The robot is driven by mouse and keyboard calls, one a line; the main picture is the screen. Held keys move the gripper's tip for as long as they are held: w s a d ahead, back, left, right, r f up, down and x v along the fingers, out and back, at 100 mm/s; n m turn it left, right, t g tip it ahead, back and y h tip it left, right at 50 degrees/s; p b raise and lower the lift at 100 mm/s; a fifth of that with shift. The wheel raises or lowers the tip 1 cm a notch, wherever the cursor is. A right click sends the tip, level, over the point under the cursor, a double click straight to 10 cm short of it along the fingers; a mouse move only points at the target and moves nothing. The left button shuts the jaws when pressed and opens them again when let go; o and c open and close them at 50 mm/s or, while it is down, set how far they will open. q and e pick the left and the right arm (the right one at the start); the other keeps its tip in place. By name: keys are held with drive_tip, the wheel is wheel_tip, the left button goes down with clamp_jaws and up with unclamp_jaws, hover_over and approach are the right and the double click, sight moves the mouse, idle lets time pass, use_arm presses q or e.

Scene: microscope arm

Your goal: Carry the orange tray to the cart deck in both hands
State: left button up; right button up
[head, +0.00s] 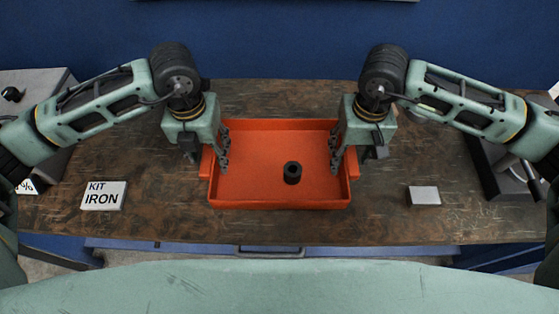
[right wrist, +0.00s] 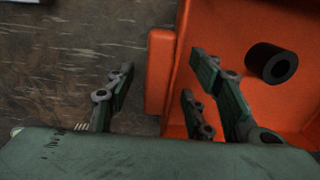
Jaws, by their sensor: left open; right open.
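The orange tray (head: 320,190) sits on the brown worktop, with a black hollow cylinder (head: 292,172) inside it. My left gripper (head: 208,158) is open at the tray's left handle (head: 206,163), one finger inside the tray and one outside. My right gripper (head: 353,160) is open at the right side, likewise with a finger inside. In the right wrist view, my right gripper's fingers (right wrist: 165,90) stand apart on either side of the tray's handle (right wrist: 160,70); the cylinder (right wrist: 272,63) lies beyond the inner finger. I cannot make out the cart deck.
A "KIT IRON" sign (head: 103,196) stands left of the tray, and a small grey block (head: 424,196) lies to its right. A grey box with a knob (head: 30,88) is at the far left. A dark-based device (head: 505,180) stands at the right. A blue wall (head: 270,40) closes the back.

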use_arm(q)
drive_tip(key=shift+f, duration=0.55)
use_arm(e)
drive_tip(key=shift+f, duration=0.6)
use_arm(q)
clamp_jaws()
use_arm(e)
clamp_jaws()
use_arm(q)
drive_tip(key=shift+r, duration=0.1)
use_arm(e)
drive_tip(key=shift+r, duration=0.1)
